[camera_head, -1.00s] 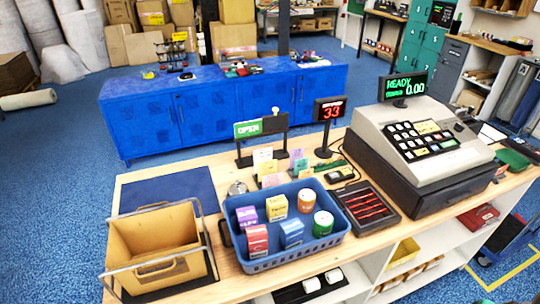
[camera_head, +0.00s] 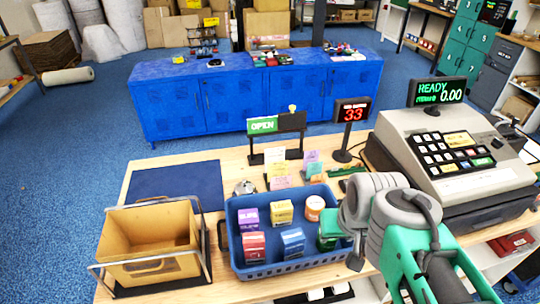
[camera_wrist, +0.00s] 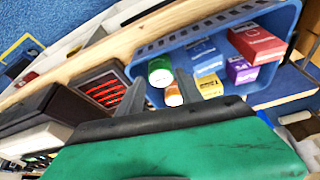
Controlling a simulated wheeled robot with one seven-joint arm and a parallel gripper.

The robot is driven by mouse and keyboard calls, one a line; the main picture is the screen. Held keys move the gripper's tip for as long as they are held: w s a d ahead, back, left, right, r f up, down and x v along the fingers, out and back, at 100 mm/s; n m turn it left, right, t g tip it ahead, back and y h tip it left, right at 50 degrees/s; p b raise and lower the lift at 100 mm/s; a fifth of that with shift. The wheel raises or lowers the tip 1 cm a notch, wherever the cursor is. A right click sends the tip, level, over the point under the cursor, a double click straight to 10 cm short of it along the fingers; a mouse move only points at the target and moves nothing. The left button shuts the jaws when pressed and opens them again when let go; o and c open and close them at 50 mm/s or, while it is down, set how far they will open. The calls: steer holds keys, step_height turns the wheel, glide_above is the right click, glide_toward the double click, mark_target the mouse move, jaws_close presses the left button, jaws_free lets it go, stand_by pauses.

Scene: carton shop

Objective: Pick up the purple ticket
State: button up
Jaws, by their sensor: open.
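The purple ticket (camera_head: 312,156) stands in a small group of coloured tickets behind the blue basket in the head view, left of the red "33" display. A white ticket (camera_head: 274,155), a yellow ticket (camera_head: 277,169) and a pink ticket (camera_head: 280,182) stand to its left, and an orange ticket (camera_head: 316,178) is in front of it. My gripper (camera_wrist: 163,76) is open and empty in the wrist view, with the basket's contents beyond its fingers. I cannot make out the tickets in the wrist view.
The blue basket (camera_head: 262,272) holds small boxes and round tins. A tan bin (camera_head: 150,238) stands left of it. The cash register (camera_head: 460,150) is at the right, and the display (camera_head: 354,112) stands behind the tickets. A dark blue mat (camera_head: 180,184) is bare.

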mark_target(312, 152)
steer(key=o, duration=0.5)
steer(key=w+t, duration=0.1)
steer(key=w, duration=0.4)
steer(key=w+f+n+t+y, duration=0.1)
steer(key=w, duration=0.5)
steer(key=w+f+n+t, duration=0.1)
steer(key=w+t, duration=0.1)
steer(key=w, duration=0.3)
steer(key=shift+w+a+y, duration=0.25)
steer(key=shift+a+y, duration=0.05)
steer(key=shift+a, duration=0.05)
steer(key=shift+c, duration=0.2)
steer(key=shift+o, duration=0.9)
steer(key=w+d+t+y, duration=0.1)
steer(key=w+t, duration=0.4)
steer(key=w, duration=0.5)
steer(key=shift+w+d+f, duration=0.15)
steer(key=shift+w+d, duration=0.25)
steer(key=shift+d, duration=0.05)
steer(key=shift+p+x, duration=1.15)
steer(key=shift+x, duration=2.4)
